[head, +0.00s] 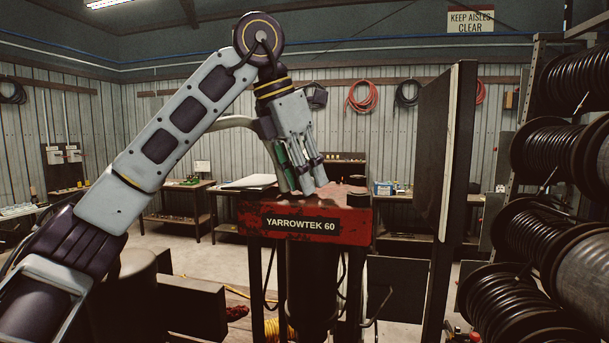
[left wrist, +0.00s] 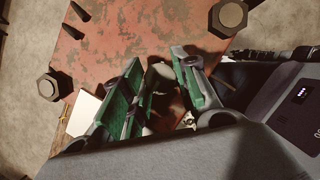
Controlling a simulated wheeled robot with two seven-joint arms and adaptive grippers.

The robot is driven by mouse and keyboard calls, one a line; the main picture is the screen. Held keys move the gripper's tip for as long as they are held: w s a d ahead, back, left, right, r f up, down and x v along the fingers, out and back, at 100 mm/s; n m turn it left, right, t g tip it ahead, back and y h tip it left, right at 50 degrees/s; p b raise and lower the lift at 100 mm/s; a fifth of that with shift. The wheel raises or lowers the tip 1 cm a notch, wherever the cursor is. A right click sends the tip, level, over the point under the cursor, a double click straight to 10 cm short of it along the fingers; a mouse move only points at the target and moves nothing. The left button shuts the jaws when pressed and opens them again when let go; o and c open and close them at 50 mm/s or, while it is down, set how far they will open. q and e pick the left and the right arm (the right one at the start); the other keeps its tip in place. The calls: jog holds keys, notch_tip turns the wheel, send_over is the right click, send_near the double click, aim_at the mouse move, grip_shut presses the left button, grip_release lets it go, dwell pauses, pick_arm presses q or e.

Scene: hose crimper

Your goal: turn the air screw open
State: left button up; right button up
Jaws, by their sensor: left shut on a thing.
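The red, worn top of the crimper marked YARROWTEK 60 (head: 300,222) stands in the middle of the head view. My left gripper (head: 307,188) reaches down onto this top from above. In the left wrist view its green-padded fingers (left wrist: 157,68) are closed around a small pale, rounded piece (left wrist: 160,75), which seems to be the air screw. The fingers hide most of it, so how far it is turned cannot be told. In the head view the screw is hidden behind the fingers. My right gripper is in neither view.
Dark hex bolts (left wrist: 228,17) stand up from the red plate (left wrist: 125,45) around the fingers. A tall dark panel (head: 445,150) rises right of the crimper. Racks of black hose coils (head: 550,160) fill the right side. Workbenches (head: 175,220) line the back wall.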

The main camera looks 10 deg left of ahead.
pick_arm(q)
jog(key=shift+m, duration=0.5)
jog(key=m+g+h, duration=0.1)
jog(key=m, duration=0.2)
jog(key=m+g, duration=0.2)
jog(key=m, duration=0.3)
jog(key=shift+w+r, duration=0.1)
jog(key=shift+w, duration=0.05)
jog(key=shift+m+g, duration=0.9)
jog(key=shift+m, duration=1.3)
jog(key=shift+w+m+g+y, duration=0.1)
jog(key=shift+m+g+y, duration=0.25)
jog(key=shift+m, duration=0.85)
jog(key=shift+m+g+y, duration=0.15)
jog(key=shift+m+g, duration=0.3)
jog(key=shift+m, duration=0.75)
jog(key=o, duration=1)
jog(key=shift+n+t+h, duration=0.4)
jog(key=shift+n+t, duration=0.2)
jog(key=shift+n, duration=1.4)
